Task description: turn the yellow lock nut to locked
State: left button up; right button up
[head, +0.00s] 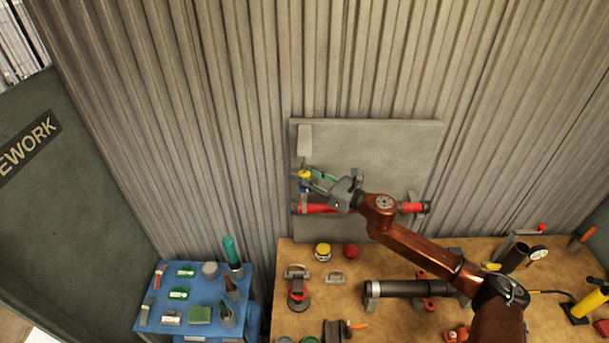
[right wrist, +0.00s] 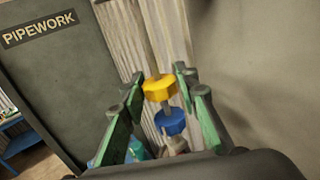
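The yellow lock nut (head: 304,174) sits on the red pipe assembly in front of the grey wall panel (head: 400,150). In the right wrist view the yellow nut (right wrist: 159,88) is above a blue nut (right wrist: 170,121) on the same stem. My right gripper (head: 306,176) is open, its green fingers apart on either side of the yellow nut. In the right wrist view gaps show between the nut and both fingers (right wrist: 158,90). The red pipe (head: 315,208) runs across behind my right arm, which hides its middle. My left gripper is in neither view.
A wooden bench (head: 335,300) below carries a dark pipe (head: 400,288), yellow and red caps and several tools. A blue table (head: 165,325) with small items stands at lower left. A dark "PIPEWORK" board (right wrist: 45,75) stands to the left.

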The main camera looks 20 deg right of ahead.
jog(key=c, duration=0.7)
